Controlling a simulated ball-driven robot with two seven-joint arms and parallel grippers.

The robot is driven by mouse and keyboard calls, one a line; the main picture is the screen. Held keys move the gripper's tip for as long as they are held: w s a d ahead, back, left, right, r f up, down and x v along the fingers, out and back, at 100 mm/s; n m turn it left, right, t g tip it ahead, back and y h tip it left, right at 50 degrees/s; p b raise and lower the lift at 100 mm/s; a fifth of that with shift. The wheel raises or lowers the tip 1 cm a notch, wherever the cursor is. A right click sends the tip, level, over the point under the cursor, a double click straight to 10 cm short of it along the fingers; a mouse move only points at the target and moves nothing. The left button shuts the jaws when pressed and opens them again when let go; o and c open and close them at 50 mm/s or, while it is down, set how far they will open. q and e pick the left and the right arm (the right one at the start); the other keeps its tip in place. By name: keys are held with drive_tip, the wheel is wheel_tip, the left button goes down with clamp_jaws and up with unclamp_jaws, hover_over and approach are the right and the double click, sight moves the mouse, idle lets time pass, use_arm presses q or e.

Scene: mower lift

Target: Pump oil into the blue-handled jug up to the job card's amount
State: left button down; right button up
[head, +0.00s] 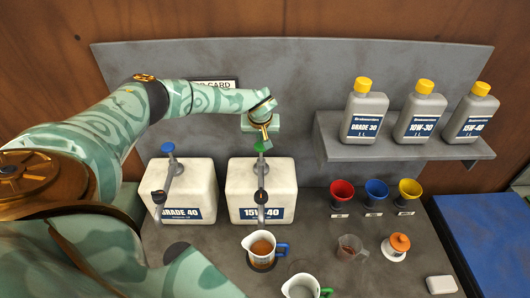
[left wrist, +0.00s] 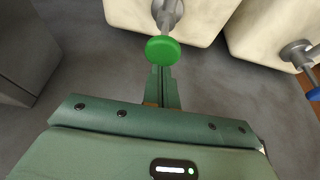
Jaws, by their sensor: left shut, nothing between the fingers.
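The blue-handled jug (head: 262,247) stands on the bench below the spout of the 15W-40 container (head: 246,188), with amber-brown oil inside; its level marks are too small to read. That container's pump has a green knob (head: 261,147), also in the left wrist view (left wrist: 163,50). My left gripper (head: 265,138) is shut and empty, pointing down right at the green knob; its fingertips (left wrist: 160,72) show beside the knob in the wrist view. I cannot tell whether they touch. The job card (head: 222,84) is mostly hidden behind my left arm. My right gripper is not in view.
A Grade 40 container (head: 185,190) with a blue-knobbed pump stands left. A green-handled jug (head: 300,287) stands in front. Red (head: 342,190), blue (head: 376,190) and yellow (head: 410,188) funnels, a small clear cup (head: 350,247) and an orange-topped item (head: 397,246) stand right, below a bottle shelf (head: 400,148).

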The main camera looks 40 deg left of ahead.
sight(261, 148)
use_arm(q)
drive_tip(key=shift+f, duration=0.2)
idle(0.3)
drive_tip(key=shift+f+b, duration=2.05)
drive_tip(key=shift+f, duration=0.95)
drive_tip(key=shift+r, duration=0.1)
wheel_tip(261, 148, up, 4)
drive_tip(key=p, duration=0.4)
drive_tip(key=shift+r, duration=1.1)
drive_tip(key=shift+r, duration=0.1)
